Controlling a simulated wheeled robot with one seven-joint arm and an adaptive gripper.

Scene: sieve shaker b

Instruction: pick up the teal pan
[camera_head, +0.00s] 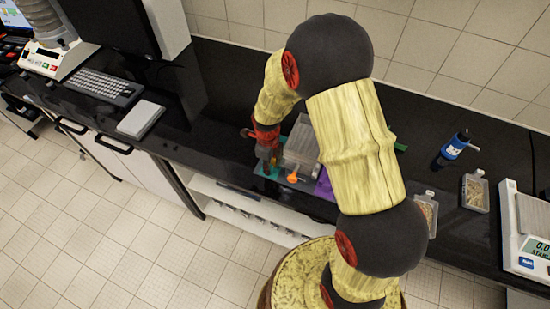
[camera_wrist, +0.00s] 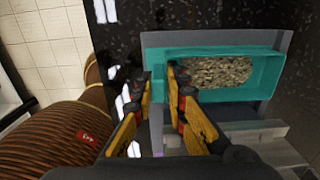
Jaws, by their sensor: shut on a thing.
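The teal pan (camera_wrist: 268,88) shows in the wrist view as an open rectangular tray with brownish grains in it. It sits within a grey frame or stand (camera_wrist: 215,40). My gripper (camera_wrist: 159,77) is at the pan's left end, with one finger outside and one inside, shut on its left wall. In the head view my gripper (camera_head: 266,160) is low at the counter, beside a clear grey box-like thing (camera_head: 300,143). A bit of teal (camera_head: 272,173) shows just below it; my arm hides part of this area.
An orange piece (camera_head: 293,177) and a purple piece (camera_head: 323,186) lie close on the right. Farther right are a blue bottle (camera_head: 454,147), a clear box of grains (camera_head: 475,193) and a balance (camera_head: 530,240). The dark counter (camera_head: 225,95) is clear behind my gripper; a keyboard (camera_head: 103,86) lies left.

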